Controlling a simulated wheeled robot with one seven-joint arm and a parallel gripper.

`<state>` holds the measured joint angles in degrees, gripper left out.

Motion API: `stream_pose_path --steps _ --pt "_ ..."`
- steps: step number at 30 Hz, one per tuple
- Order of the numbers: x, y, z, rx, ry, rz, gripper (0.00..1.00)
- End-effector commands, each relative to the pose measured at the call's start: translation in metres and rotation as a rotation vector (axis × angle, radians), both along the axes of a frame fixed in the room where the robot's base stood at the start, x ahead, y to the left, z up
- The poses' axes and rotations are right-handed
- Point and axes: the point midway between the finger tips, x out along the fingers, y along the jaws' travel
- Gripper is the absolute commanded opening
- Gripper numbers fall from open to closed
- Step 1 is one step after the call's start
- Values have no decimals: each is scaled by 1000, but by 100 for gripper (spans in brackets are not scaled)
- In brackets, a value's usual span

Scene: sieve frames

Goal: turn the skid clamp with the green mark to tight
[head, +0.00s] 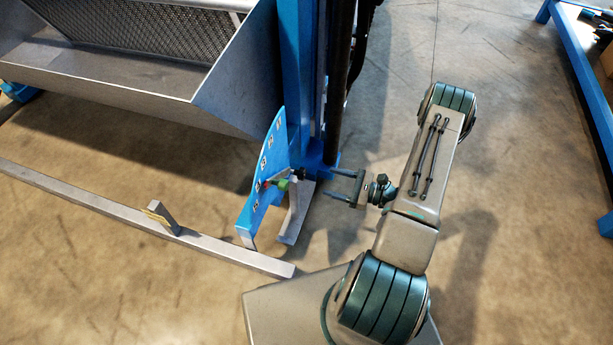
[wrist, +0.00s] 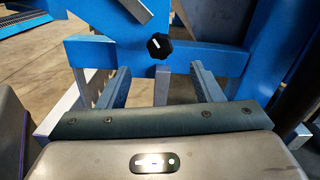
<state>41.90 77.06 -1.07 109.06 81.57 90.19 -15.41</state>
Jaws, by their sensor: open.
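A small green mark (head: 283,184) shows beside the curved blue plate (head: 250,215) at the foot of the blue post, close to a small red spot. I cannot make out the clamp's shape or setting there. My gripper (head: 332,183) is open and empty, to the right of the green mark and apart from it, its fingers pointing left. In the wrist view a black faceted knob (wrist: 159,46) sits on blue metal, ahead of and between my open fingers (wrist: 159,70). No green shows on it in that view, and I cannot tell whether it belongs to the green-marked clamp.
The blue post (head: 305,80) rises behind the plate. A grey trough with mesh (head: 150,75) stands upper left. A long grey rail (head: 90,203) bears a short upright with a yellow mark (head: 158,216). A blue frame (head: 580,75) stands right. Floor between is clear.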

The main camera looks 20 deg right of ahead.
Motion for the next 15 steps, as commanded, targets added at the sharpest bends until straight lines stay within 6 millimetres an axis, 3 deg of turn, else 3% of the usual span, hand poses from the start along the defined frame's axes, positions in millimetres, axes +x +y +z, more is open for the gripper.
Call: stream_pose_path --steps 6,15 --pt "26 41 -2 0 -1 5 59" --pt "48 72 -1 -1 -1 2 59"
